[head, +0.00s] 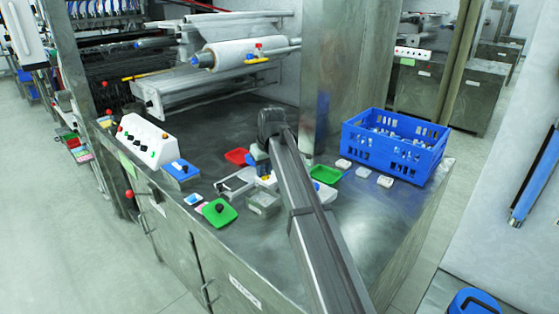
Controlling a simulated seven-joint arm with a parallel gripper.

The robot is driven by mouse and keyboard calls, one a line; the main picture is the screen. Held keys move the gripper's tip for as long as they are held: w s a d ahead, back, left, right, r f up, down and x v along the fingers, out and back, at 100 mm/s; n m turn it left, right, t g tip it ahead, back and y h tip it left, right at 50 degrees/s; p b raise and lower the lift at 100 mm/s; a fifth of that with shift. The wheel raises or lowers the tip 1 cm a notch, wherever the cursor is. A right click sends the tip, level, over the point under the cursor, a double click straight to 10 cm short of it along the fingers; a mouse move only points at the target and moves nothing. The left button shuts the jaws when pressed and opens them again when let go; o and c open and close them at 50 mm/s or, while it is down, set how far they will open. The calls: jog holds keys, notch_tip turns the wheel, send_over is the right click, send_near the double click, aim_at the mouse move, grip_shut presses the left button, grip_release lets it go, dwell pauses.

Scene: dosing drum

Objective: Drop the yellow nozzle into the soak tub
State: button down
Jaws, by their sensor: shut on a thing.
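My arm reaches in from the bottom right, and its links cover part of the steel bench top. My gripper (263,176) is low over the bench, partly hidden behind my arm. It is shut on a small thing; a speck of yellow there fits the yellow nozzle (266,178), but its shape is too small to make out. A grey box-like tub (264,204) stands just in front of the gripper, near the middle of the bench. It may be the soak tub; the view does not settle this. I cannot see inside it clearly.
A green tray (219,212) holds a dark piece. A red tray (236,156), another green tray (326,174) and a blue-topped box (181,170) stand around. A blue crate (396,146) is at right, a white control box (148,139) at left.

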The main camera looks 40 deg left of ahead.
jog(key=shift+s+d+f+m, duration=0.15)
jog(key=shift+s+d+m, duration=0.1)
jog(key=shift+d, duration=0.25)
jog(key=shift+s+d+f+m, duration=0.15)
jog(key=shift+s+d+m, duration=0.1)
jog(key=shift+d, duration=0.2)
jog(key=shift+f, duration=0.1)
jog(key=shift+w+f, duration=0.1)
jog(key=shift+f, duration=2.75)
jog(key=c, duration=0.9)
grip_release()
jog(key=shift+r, duration=0.1)
